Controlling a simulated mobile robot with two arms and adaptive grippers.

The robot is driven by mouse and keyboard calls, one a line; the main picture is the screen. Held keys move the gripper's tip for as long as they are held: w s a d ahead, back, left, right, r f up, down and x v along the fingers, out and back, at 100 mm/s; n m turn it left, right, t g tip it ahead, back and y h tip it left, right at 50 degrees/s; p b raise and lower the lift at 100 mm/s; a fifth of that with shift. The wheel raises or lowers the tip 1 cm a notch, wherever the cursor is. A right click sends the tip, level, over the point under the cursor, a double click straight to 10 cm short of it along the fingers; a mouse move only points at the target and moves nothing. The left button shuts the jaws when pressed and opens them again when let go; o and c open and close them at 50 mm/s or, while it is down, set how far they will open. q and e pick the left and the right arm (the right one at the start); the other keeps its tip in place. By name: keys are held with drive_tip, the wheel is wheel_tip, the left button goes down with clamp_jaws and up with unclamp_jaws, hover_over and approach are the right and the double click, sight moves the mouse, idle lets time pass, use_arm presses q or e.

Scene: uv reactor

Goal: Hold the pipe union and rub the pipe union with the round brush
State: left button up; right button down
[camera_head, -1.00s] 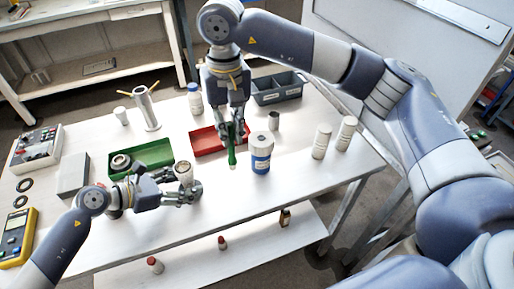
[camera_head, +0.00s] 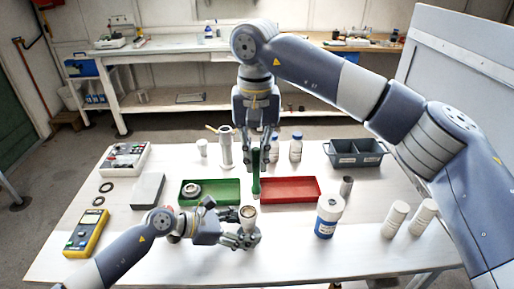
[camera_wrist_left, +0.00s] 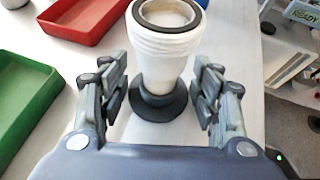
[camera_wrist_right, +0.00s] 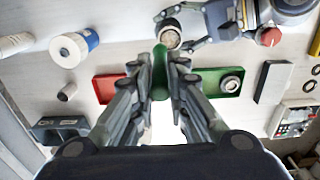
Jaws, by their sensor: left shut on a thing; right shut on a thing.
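The pipe union (camera_head: 249,214), a pale, round-mouthed piece, is upright in my left gripper (camera_head: 240,236) near the table's front. The left wrist view shows its dark rim and wide black foot, with the white union (camera_wrist_left: 165,50) between the fingers. My right gripper (camera_head: 258,140) points down and is shut on the green round brush (camera_head: 256,180), which hangs vertically. In the head view the brush's lower end is just above and behind the union's mouth. In the right wrist view the brush (camera_wrist_right: 160,72) ends close to the union (camera_wrist_right: 169,36); contact cannot be told.
A green tray (camera_head: 232,202) and a red tray (camera_head: 315,200) lie behind the union. A blue-white canister (camera_head: 326,228) and two pale cylinders (camera_head: 396,220) stand to the right. A grey block (camera_head: 147,190) and yellow meter (camera_head: 87,234) lie left. A divided grey bin (camera_head: 355,160) stands behind.

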use_arm(q)
drive_tip(key=shift+f, duration=0.1)
use_arm(e)
drive_tip(key=shift+f, duration=2)
drive_tip(key=shift+a+f, duration=0.45)
drive_tip(key=shift+d+f, duration=0.2)
drive_tip(key=shift+d, duration=0.1)
drive_tip(key=shift+d+r, duration=0.15)
drive_tip(key=shift+d, duration=0.05)
drive_tip(key=shift+a+r, duration=0.1)
drive_tip(key=shift+r, duration=3.85)
